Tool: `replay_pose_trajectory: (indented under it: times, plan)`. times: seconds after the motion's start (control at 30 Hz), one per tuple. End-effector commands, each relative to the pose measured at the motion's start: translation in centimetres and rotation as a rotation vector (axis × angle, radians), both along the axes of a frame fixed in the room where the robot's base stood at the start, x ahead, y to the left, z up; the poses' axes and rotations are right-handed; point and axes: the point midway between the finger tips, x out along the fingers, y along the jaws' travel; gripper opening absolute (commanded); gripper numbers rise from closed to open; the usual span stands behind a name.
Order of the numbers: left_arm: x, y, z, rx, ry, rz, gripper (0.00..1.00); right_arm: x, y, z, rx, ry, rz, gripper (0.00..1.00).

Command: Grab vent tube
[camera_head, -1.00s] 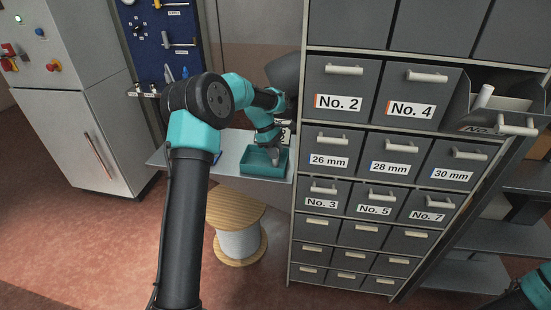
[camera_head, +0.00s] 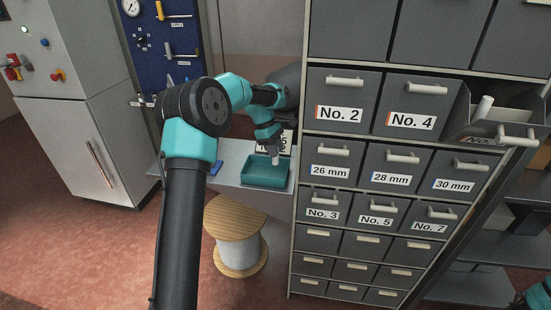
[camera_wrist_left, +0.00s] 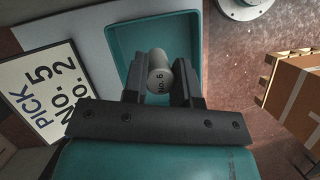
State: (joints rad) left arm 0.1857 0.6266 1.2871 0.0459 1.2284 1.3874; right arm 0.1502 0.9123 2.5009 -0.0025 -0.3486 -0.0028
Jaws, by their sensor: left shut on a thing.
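A pale grey-white vent tube, a short cylinder marked "No. 6" (camera_wrist_left: 159,75), is between the fingers of my left gripper (camera_wrist_left: 161,88) in the left wrist view. The gripper is shut on it. In the head view my left gripper (camera_head: 273,146) is over the teal tray (camera_head: 266,182), and the tube (camera_head: 277,160) hangs below the fingers. The tray also shows in the left wrist view (camera_wrist_left: 122,45), and its visible floor looks empty. My right gripper is out of view; only a bit of teal arm shows at the lower right.
The tray stands on a grey shelf (camera_head: 229,172) beside a tall drawer cabinet (camera_head: 372,160). A drawer at upper right (camera_head: 480,132) is open. A sign reading "PICK 5 No. 2" (camera_wrist_left: 43,90) lies left of the tray. A cable spool (camera_head: 237,235) stands below.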

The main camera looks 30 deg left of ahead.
Motion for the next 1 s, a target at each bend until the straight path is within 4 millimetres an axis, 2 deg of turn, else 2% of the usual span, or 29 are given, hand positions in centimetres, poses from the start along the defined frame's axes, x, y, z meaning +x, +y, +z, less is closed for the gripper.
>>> replay_pose_trajectory:
  times: [0.07, 0.37, 0.7, 0.8, 1.0]
  plan:
    - [0.0, 0.0, 1.7, 0.001, -0.004, 0.000, 0.03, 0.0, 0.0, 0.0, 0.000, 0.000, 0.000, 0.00]
    - [-2.4, 6.4, 1.3, 0.000, 0.002, 0.005, 0.03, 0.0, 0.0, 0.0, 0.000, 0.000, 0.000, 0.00]
    - [-5.4, 14.6, 1.3, 0.001, 0.001, 0.004, 0.03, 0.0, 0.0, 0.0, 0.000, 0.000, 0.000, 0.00]
    - [-6.0, 16.3, 1.4, 0.001, 0.000, 0.003, 0.03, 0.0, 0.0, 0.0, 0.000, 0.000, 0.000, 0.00]
    - [-6.7, 18.1, 1.4, 0.000, 0.000, 0.001, 0.03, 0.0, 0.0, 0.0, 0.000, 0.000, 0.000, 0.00]
